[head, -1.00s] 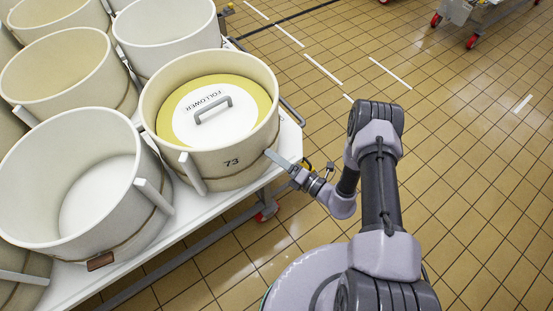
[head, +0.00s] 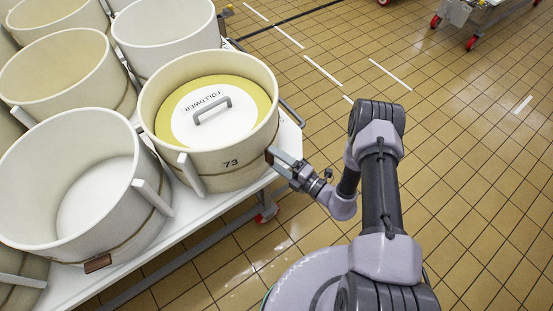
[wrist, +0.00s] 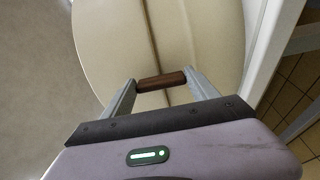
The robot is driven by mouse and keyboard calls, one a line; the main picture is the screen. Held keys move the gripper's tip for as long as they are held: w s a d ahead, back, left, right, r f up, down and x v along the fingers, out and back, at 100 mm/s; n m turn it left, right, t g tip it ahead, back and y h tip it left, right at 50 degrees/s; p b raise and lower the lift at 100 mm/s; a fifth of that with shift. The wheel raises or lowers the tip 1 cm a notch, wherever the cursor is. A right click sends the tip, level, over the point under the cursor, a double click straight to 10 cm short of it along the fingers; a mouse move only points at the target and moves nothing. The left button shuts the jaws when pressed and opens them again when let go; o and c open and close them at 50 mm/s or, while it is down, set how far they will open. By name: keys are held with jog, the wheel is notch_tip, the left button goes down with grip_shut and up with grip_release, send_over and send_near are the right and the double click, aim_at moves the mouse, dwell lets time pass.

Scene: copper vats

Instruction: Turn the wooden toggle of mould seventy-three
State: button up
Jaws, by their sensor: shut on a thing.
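Mould seventy-three (head: 214,160) is a cream tub marked 73, standing at the front edge of the white cart. A lid marked FOLLOWER (head: 213,115) with a grey handle lies inside it on a yellow surface. My gripper (head: 272,154) is at the right side of the tub's wall. In the wrist view the brown wooden toggle (wrist: 161,81) lies between the two fingertips of my gripper (wrist: 160,84), against a dark band round the pale wall. The fingers are shut on the toggle's ends. In the head view the toggle is mostly hidden by the fingers.
Another empty mould (head: 75,225) stands to the left, with its own brown toggle (head: 98,263) on its band. More moulds stand behind on the white cart (head: 180,218).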

jog(key=o, duration=1.4)
jog(key=shift+c, duration=0.2)
jog(key=p+v, duration=0.4)
jog(key=v, duration=1.3)
jog(key=shift+s, duration=0.2)
jog(key=shift+d, duration=0.15)
